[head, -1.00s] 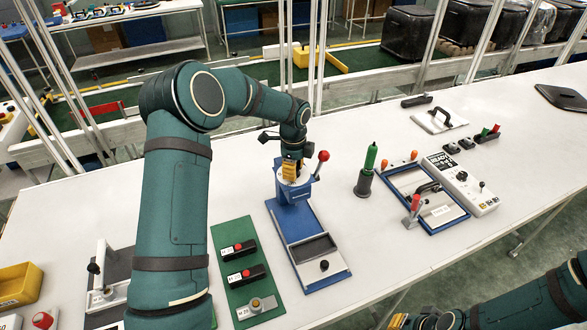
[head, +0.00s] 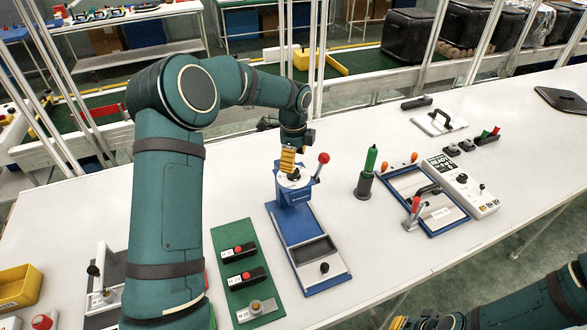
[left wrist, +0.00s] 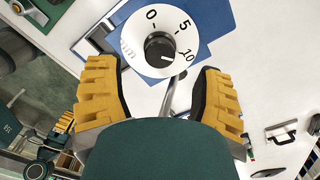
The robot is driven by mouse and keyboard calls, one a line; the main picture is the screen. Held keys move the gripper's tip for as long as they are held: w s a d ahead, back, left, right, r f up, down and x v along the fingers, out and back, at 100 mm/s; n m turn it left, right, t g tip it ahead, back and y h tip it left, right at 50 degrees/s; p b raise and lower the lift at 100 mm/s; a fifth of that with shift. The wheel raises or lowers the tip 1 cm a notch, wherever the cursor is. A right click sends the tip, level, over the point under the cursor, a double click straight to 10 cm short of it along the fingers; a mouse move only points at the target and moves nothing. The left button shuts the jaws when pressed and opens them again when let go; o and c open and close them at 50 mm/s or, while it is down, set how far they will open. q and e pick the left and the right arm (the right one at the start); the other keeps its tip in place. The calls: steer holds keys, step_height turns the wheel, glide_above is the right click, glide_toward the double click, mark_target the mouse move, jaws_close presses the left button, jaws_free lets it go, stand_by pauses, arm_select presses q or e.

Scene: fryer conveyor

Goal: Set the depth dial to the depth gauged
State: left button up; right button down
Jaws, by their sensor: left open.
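The depth dial (head: 294,182) sits on top of a blue stand with a long blue base. In the left wrist view, the dial's white face (left wrist: 137,48) shows 0, 5, 10 and "mm" around a black knob (left wrist: 159,48). A light mark on the knob lies on the side towards the 10; its exact reading is too small to tell. My left gripper (head: 287,159) is just above the dial. In the left wrist view, its yellow fingers (left wrist: 160,95) are spread and empty, apart from the knob. My right gripper (head: 412,322) is partly cut off at the bottom edge.
A red-knobbed lever (head: 322,163) rises beside the dial. A green-handled tool (head: 369,165) stands in a dark holder to the right. A blue-framed fixture (head: 427,200) and a control box (head: 470,190) lie further right. A green board (head: 240,240) lies left of the blue base.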

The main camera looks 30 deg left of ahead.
arm_select(q)
step_height(320, 180, up, 7)
stand_by(0.3)
stand_by(0.5)
